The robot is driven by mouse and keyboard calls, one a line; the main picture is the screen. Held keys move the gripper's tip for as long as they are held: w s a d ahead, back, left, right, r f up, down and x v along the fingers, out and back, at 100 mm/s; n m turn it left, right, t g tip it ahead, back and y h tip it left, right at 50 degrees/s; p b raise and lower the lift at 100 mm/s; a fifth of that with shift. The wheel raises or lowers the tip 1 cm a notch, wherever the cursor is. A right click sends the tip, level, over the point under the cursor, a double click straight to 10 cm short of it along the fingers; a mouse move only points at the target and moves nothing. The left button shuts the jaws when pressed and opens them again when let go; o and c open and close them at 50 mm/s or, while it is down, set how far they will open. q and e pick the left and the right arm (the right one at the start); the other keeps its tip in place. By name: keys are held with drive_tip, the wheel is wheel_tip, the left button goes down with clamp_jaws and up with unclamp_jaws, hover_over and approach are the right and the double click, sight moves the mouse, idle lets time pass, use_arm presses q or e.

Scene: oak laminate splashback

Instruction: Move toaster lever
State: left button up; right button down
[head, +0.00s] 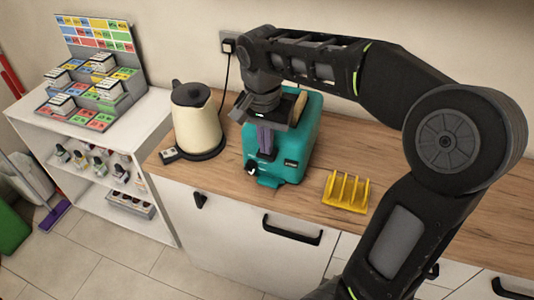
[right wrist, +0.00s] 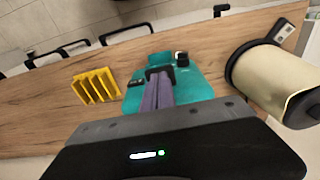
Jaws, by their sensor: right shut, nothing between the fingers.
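The teal toaster (head: 301,146) stands on the wooden counter, with a bread slice (head: 300,102) showing at its top. My right gripper (head: 266,152) points down at the toaster's front face, its purple-grey fingers shut and empty. In the right wrist view the closed fingers (right wrist: 158,82) reach over the toaster (right wrist: 192,84), close to its front edge. A teal tab (head: 268,182) sticks out low at the front; I cannot tell whether it is the lever or a tray. A dark knob (right wrist: 181,58) sits beside the fingers. Contact is unclear. My left gripper is out of view.
A cream kettle (head: 197,124) stands left of the toaster, close to it. A yellow toast rack (head: 346,191) stands to the right. A wall socket (head: 228,46) with a cable is behind. A white shelf unit (head: 155,112) adjoins the counter. Bare counter lies around the rack.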

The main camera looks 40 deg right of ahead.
drive_tip(key=shift+f, duration=0.1)
wheel_tip(320, 180, down, 5)
drive_tip(key=b, duration=0.4)
drive_tip(key=shift+s+a+r, duration=0.35)
drive_tip(key=shift+s+a, duration=0.1)
drive_tip(key=shift+a, duration=0.2)
drive_tip(key=shift+s+a+r, duration=0.3)
drive_tip(key=shift+s+a, duration=0.1)
drive_tip(key=shift+a, duration=0.2)
wheel_tip(320, 180, up, 8)
drive_tip(key=p, duration=0.3)
hover_over(266, 158)
drive_tip(key=s+a, duration=0.1)
drive_tip(key=a, duration=0.2)
drive_tip(key=shift+s+d+f, duration=0.1)
drive_tip(key=shift+s+d, duration=0.05)
drive_tip(key=shift+d, duration=0.05)
